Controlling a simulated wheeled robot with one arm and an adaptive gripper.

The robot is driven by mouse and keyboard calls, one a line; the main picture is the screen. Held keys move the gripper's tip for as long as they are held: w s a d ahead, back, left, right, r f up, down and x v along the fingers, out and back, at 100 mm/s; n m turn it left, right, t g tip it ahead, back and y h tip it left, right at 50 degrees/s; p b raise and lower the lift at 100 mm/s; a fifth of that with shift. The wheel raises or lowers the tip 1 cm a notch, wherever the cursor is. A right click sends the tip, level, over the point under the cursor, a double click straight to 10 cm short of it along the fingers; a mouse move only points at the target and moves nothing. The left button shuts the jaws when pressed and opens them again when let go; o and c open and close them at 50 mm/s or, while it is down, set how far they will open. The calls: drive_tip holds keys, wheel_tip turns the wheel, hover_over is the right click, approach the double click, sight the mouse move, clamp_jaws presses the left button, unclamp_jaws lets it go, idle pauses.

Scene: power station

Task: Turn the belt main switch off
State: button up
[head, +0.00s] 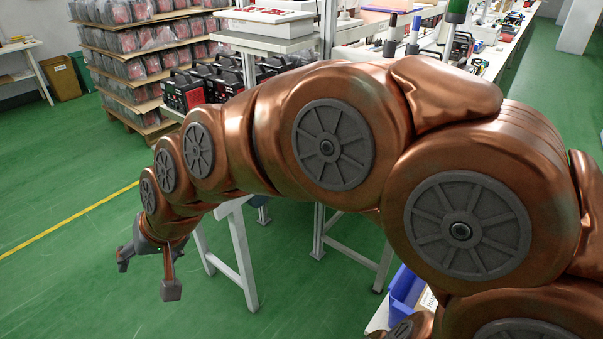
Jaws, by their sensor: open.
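My gripper (146,274) is at the lower left in the head view, at the end of my copper-coloured arm. Its two grey fingers are spread apart, with nothing between them. It hangs over the green floor, to the left of the white table legs. I cannot make out a belt main switch in this view. My arm crosses the middle and right of the picture and hides much of the workbench behind it.
Shelves of red and grey packed units (140,45) stand at the back left. Red and black machines (184,92) sit beside the white bench. A blue bin (403,290) is below my arm. The green floor (70,170) at left is clear.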

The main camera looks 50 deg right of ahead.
drive_tip(key=w+d+r+m+t+b, duration=0.1)
drive_tip(key=w+m+t+b, duration=0.25)
drive_tip(key=w, duration=0.45)
drive_tip(key=w+d+r+m+t+b, duration=0.2)
drive_tip(key=w+m+t+b, duration=0.15)
drive_tip(key=w, duration=0.35)
drive_tip(key=w+d+m+t+h+b, duration=0.25)
drive_tip(key=w+d+m+b, duration=0.2)
drive_tip(key=d, duration=0.25)
drive_tip(key=w+d+m+t+h+b, duration=0.25)
drive_tip(key=d+m+h+b, duration=0.2)
drive_tip(key=d, duration=0.25)
drive_tip(key=d+f+m+g+h+b, duration=0.25)
drive_tip(key=d+m+h, duration=0.2)
drive_tip(key=d, duration=0.25)
drive_tip(key=d+f+m+g+h+b, duration=0.1)
drive_tip(key=d+f+m+h+b, duration=0.15)
drive_tip(key=d+m, duration=0.35)
drive_tip(key=s+d+f+m+g+h+b, duration=0.3)
drive_tip(key=s+d+f+m+g+b, duration=0.15)
drive_tip(key=d, duration=0.35)
drive_tip(key=s+d+f+m+g+h+b, duration=0.35)
drive_tip(key=s+d+f+m+g, duration=0.2)
drive_tip(key=d, duration=0.35)
drive_tip(key=x, duration=0.6)
drive_tip(key=shift+f+b, duration=0.2)
drive_tip(key=shift+b, duration=0.1)
drive_tip(key=shift+s, duration=0.1)
drive_tip(key=c, duration=1.1)
